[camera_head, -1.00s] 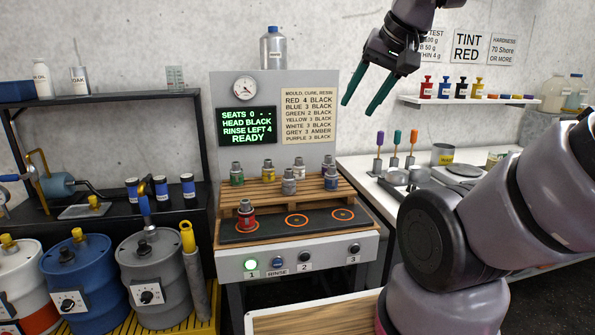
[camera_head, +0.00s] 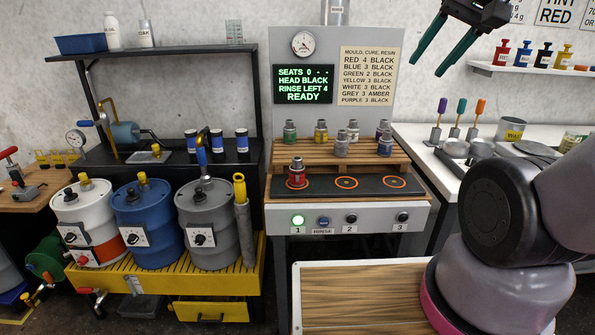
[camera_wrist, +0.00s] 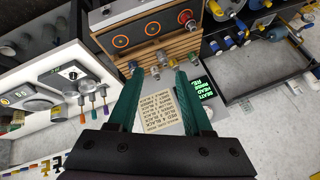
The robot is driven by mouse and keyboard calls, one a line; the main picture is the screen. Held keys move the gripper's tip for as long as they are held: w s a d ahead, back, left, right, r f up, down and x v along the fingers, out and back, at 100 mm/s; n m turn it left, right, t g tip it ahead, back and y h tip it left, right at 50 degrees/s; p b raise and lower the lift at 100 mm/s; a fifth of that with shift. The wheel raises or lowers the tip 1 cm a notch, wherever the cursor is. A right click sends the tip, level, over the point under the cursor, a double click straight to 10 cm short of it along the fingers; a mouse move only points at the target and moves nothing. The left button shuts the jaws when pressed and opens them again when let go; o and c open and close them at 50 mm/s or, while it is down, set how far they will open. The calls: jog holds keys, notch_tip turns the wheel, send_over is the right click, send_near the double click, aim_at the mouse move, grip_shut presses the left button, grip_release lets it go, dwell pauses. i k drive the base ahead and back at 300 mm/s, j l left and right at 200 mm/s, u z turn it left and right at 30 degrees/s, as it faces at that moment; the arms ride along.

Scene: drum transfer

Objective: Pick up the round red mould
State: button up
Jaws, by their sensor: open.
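The round red mould (camera_head: 297,176) stands upright on the left seat of the dark strip, at the front of the machine. In the wrist view the red mould (camera_wrist: 187,18) shows near the top edge, small and partly unclear. My gripper (camera_head: 427,65) is high at the upper right, in front of the wall, well apart from the mould. In the wrist view my gripper's green fingers (camera_wrist: 161,74) are spread with nothing between them.
Several other moulds, one of them yellow (camera_head: 321,131), stand on the wooden rack behind the seats. The middle seat (camera_head: 346,183) and right seat (camera_head: 395,181) are bare. The display (camera_head: 303,84) reads READY. Drums (camera_head: 145,215) stand on a yellow stand at left.

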aim_at(296, 170)
jog(key=k+j, duration=0.1)
jog(key=j, duration=2.1)
jog(key=k+z, duration=0.05)
